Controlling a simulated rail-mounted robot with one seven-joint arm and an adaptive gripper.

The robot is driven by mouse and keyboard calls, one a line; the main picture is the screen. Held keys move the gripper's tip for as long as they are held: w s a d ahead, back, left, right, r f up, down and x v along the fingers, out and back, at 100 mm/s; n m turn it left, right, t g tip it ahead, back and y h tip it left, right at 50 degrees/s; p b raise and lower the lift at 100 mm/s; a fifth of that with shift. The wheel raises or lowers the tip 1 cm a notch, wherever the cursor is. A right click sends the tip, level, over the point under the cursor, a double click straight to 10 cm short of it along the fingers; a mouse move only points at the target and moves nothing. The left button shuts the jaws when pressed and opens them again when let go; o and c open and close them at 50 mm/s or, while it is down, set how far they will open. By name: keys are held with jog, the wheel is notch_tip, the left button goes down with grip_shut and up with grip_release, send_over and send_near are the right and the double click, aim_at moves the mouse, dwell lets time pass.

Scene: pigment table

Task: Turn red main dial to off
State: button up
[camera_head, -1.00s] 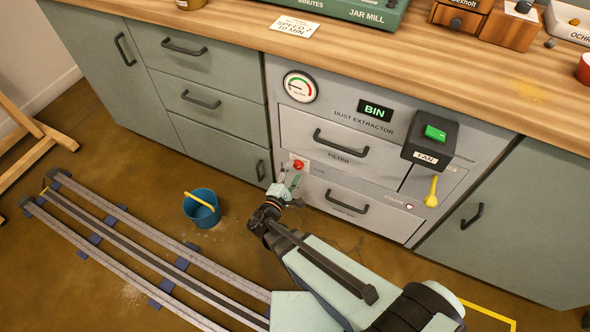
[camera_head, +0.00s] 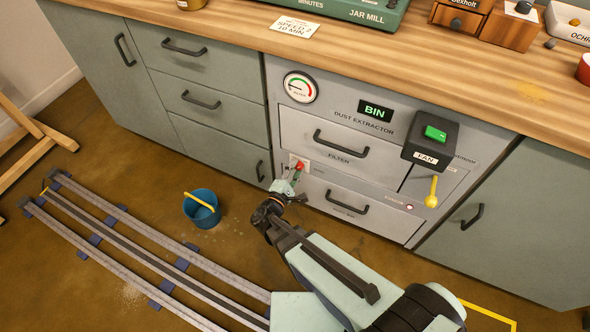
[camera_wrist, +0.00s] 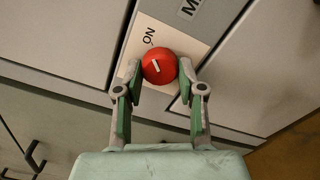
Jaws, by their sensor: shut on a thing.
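The red main dial (camera_wrist: 159,66) sits on a pale plate (camera_wrist: 183,42) marked ON in the wrist view. Its white pointer line is tilted and does not point straight at the ON mark. My gripper (camera_wrist: 160,72) has one green-padded finger on each side of the dial and is shut on it. In the head view the red dial (camera_head: 300,166) shows at the lower left of the grey dust extractor (camera_head: 290,125), with my gripper (camera_head: 294,174) at it. An OFF mark does not show.
A yellow lever (camera_head: 432,192) and the FAN box (camera_head: 430,138) are to the right on the extractor. Drawer handles (camera_head: 347,203) stick out nearby. A blue bucket (camera_head: 202,213) stands on the floor to the left, beside the floor rails (camera_head: 150,250).

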jog(key=shift+n, duration=0.3)
jog(key=n+p, duration=0.1)
jog(key=n, duration=0.3)
jog(key=shift+p, duration=0.3)
jog(key=n+p, duration=0.2)
jog(key=n, duration=0.3)
jog(key=n+p, duration=0.3)
jog(key=n, duration=0.1)
jog(key=shift+d, duration=0.1)
jog(key=shift+n+p, duration=1.35)
jog(key=shift+n, duration=0.75)
jog(key=shift+d, duration=0.1)
jog(key=o, duration=1.1)
jog(key=shift+o, duration=0.2)
